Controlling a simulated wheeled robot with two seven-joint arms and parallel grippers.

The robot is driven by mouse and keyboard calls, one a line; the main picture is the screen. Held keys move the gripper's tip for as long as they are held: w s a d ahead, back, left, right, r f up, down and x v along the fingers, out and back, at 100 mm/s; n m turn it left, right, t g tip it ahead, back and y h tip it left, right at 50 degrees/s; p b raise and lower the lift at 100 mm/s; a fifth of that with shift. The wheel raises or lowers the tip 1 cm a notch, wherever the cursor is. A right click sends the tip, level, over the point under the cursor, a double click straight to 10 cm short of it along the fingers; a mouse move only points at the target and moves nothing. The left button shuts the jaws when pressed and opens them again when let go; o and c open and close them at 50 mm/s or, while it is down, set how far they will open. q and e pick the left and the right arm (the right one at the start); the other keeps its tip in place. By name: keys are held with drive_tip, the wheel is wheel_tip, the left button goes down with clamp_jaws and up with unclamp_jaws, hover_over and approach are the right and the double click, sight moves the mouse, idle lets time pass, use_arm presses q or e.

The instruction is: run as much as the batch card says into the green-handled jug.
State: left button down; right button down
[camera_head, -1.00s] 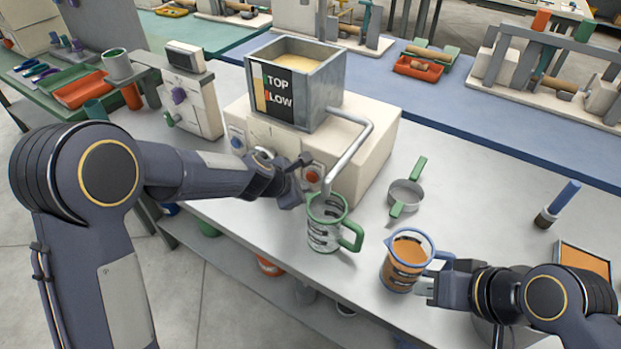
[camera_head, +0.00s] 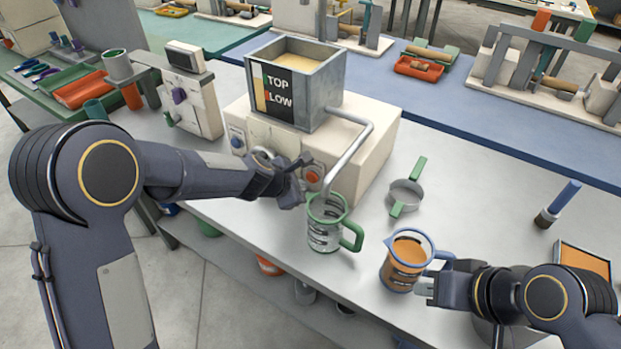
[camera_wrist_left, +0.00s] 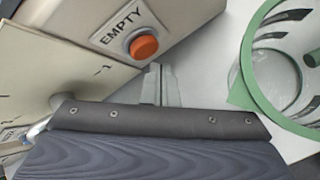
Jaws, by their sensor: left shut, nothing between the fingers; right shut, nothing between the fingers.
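The green-handled jug (camera_head: 325,232) stands upright on the bench under the bent spout (camera_head: 345,155) of the dispenser. It is clear with dark markings; no filling shows in the part of it seen in the left wrist view (camera_wrist_left: 275,55). The dispenser's tank (camera_head: 297,90) holds pale yellow stuff and bears a TOP/LOW gauge. My left gripper (camera_head: 300,178) is shut and empty by the machine's front, near the orange button (camera_wrist_left: 144,47) labelled EMPTY. My right gripper (camera_head: 428,287) is shut and empty beside the blue-handled jug (camera_head: 405,262). I cannot make out a batch card.
The blue-handled jug holds orange-brown contents. A green-handled strainer (camera_head: 406,193) lies behind the jugs. A small grey-topped device (camera_head: 187,95) stands left of the dispenser.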

use_arm(q)
drive_tip(key=shift+w, duration=0.1)
idle(0.3)
drive_tip(key=shift+w+d+p, duration=0.25)
drive_tip(key=shift+p, duration=0.05)
drive_tip(key=shift+w+d+p, duration=0.25)
drive_tip(key=shift+w+p, duration=0.05)
drive_tip(key=shift+w, duration=0.05)
idle(1.7)
drive_tip(key=shift+s, duration=0.1)
idle(1.7)
drive_tip(key=shift+s+a+b, duration=0.35)
drive_tip(key=shift+s+a, duration=0.15)
drive_tip(key=shift+s, duration=0.1)
drive_tip(key=shift+s+a+f+b, duration=0.1)
drive_tip(key=shift+s+a+b, duration=0.65)
drive_tip(key=shift+s, duration=0.3)
drive_tip(key=shift+s+a, duration=0.7)
drive_tip(key=shift+s, duration=0.3)
idle(0.8)
